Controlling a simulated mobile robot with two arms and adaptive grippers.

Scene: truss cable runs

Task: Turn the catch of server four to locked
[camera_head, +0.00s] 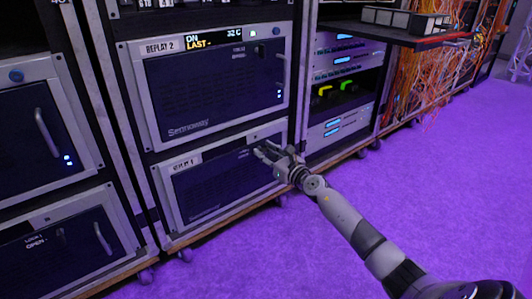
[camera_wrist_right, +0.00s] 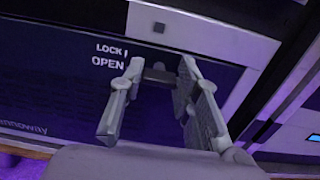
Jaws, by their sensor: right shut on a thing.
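My right gripper (camera_head: 264,152) reaches in from the right to the upper right of the lower rack unit (camera_head: 212,188), whose label is hard to read. In the right wrist view the gripper (camera_wrist_right: 161,68) has its two fingers on either side of a small dark catch (camera_wrist_right: 158,75) and is shut on it. The words LOCK and OPEN (camera_wrist_right: 109,56) are printed left of the catch, LOCK above OPEN. The fingers partly hide the catch, and I cannot tell which word it points to. My left gripper is not in view.
The REPLAY 2 unit (camera_head: 215,92) sits directly above, with a handle at its right. More units (camera_head: 38,127) stand in the rack to the left. An equipment rack (camera_head: 343,85) and orange cables (camera_head: 432,73) are to the right. The purple floor (camera_head: 420,170) in front is clear.

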